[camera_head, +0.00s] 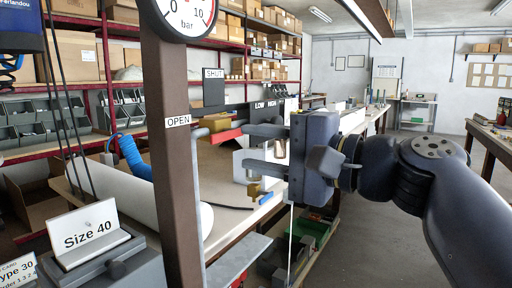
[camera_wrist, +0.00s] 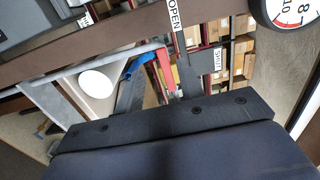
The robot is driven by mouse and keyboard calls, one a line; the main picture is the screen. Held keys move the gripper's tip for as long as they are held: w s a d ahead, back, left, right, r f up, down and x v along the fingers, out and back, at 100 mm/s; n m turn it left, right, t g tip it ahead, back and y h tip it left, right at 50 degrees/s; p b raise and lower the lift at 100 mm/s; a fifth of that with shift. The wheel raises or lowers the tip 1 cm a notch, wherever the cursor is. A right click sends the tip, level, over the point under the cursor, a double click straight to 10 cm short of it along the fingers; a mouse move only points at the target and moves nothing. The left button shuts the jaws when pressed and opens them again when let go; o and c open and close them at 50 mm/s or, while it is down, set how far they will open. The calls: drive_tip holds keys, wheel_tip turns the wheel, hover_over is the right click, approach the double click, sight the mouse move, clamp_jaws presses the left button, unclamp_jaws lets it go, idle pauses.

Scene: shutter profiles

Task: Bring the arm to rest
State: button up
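My gripper (camera_head: 248,150) is at the middle of the head view, pointing left, with my dark arm reaching it from the right. Its two fingers are apart, one above the other, and I see nothing held between them. In the wrist view my gripper (camera_wrist: 160,78) also shows two spread fingers, with background shelving and a red strip visible in the gap. The gripper is in the air beside the brown post (camera_head: 170,130), to its right, and appears apart from it.
A pressure gauge (camera_head: 187,14) tops the post, which bears an OPEN label (camera_head: 178,121). A white roll (camera_head: 125,200) lies on the bench at left. A Size 40 sign (camera_head: 88,232) stands in front. Red shelving (camera_head: 107,60) lines the back. Grey floor (camera_head: 375,225) is open below my arm.

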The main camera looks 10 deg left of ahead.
sight(214, 140)
drive_tip(key=shift+a, duration=0.1)
drive_tip(key=x, duration=1)
drive_tip(key=shift+w+a+r, duration=0.1)
drive_tip(key=shift+a, duration=0.1)
drive_tip(key=shift+w+a+p, duration=0.1)
drive_tip(key=shift+p, duration=0.2)
